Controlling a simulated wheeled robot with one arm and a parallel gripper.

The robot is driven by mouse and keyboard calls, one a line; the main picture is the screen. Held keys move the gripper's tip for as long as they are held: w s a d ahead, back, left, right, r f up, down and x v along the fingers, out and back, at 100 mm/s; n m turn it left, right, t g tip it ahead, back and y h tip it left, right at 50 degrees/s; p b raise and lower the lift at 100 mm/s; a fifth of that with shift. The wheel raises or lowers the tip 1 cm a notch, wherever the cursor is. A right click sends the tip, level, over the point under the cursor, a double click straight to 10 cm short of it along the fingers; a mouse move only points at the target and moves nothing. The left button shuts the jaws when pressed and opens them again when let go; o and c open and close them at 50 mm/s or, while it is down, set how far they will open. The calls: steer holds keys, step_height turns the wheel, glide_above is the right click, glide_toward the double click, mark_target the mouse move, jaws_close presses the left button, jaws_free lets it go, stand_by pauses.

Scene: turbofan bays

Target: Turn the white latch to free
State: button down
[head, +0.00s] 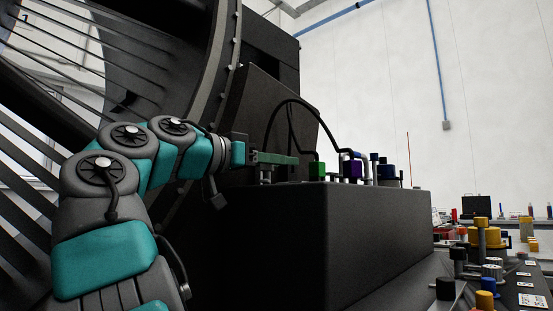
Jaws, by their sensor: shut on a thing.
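My gripper (288,159) is at the end of the grey and teal arm that comes in from the left. It reaches over the top of a large dark box (375,225), near its left end. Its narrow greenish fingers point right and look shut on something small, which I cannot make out. A short grey post (266,174) stands just below the fingers. I cannot pick out a white latch in this view; it may be hidden by the gripper or too small to tell.
A large dark fan ring (217,75) fills the left. A bench with yellow-capped fittings (481,222) lies at the lower right.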

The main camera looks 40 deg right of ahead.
steer(key=shift+s+m+g+p, duration=0.1)
steer(key=shift+m+g+p, duration=0.2)
steer(key=shift+m+g, duration=0.35)
steer(key=c, duration=0.6)
jaws_free()
steer(key=shift+r+p, duration=1.35)
steer(key=shift+r, duration=0.45)
steer(key=s+a+r+b, duration=0.1)
steer(key=s+a+b, duration=0.2)
steer(key=s+a, duration=0.6)
steer(key=s, duration=0.4)
steer(key=shift+r, duration=0.2)
steer(key=shift+s, duration=0.1)
steer(key=shift+c, duration=0.4)
